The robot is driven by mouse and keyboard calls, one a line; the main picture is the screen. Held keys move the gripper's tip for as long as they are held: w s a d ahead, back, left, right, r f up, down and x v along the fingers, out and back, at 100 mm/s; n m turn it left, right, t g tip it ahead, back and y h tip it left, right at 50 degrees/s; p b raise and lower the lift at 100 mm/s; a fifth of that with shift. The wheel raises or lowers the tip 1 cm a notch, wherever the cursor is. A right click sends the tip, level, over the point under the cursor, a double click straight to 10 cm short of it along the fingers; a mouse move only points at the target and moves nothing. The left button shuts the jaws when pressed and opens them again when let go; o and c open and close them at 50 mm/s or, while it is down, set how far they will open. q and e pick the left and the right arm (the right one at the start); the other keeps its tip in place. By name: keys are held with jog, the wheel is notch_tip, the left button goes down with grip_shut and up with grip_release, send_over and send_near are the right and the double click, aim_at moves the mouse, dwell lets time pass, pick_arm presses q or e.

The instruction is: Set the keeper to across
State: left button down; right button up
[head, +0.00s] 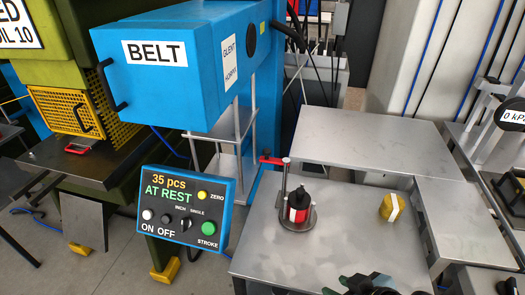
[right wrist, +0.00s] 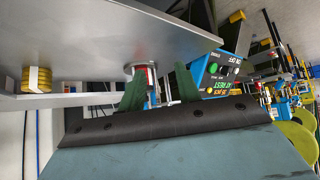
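A thin upright post (head: 285,187) on a round metal base (head: 297,222) stands on the grey table and carries a short red arm (head: 274,160) at its top, probably the keeper. My left gripper is not in view.
A yellow roll with a white band (head: 391,207) sits on the table (head: 345,245) to the right of the stand. A raised grey plate (head: 365,145) lies behind. The control box (head: 186,208) and blue BELT housing (head: 170,65) are at left. The table front is clear.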

jog(key=s+d+f+m+g+h, duration=0.3)
jog(key=s+d+f+g, duration=0.1)
jog(key=s+f, duration=0.3)
jog(key=s+f+g+b, duration=0.1)
jog(key=s+f, duration=0.2)
jog(key=f, duration=0.9)
jog(key=s+f+g, duration=0.1)
jog(key=s+f, duration=0.3)
jog(key=f, duration=0.8)
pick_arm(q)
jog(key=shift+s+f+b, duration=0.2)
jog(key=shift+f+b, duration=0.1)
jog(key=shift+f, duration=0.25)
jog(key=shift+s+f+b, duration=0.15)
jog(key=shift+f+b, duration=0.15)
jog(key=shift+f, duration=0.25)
pick_arm(e)
jog(key=s+d+f, duration=0.3)
jog(key=s+f, duration=0.9)
jog(key=s, duration=0.2)
jog(key=shift+s+d+f+g+h, duration=0.2)
jog(key=shift+s+g+h, duration=0.1)
jog(key=shift+g+h, duration=0.1)
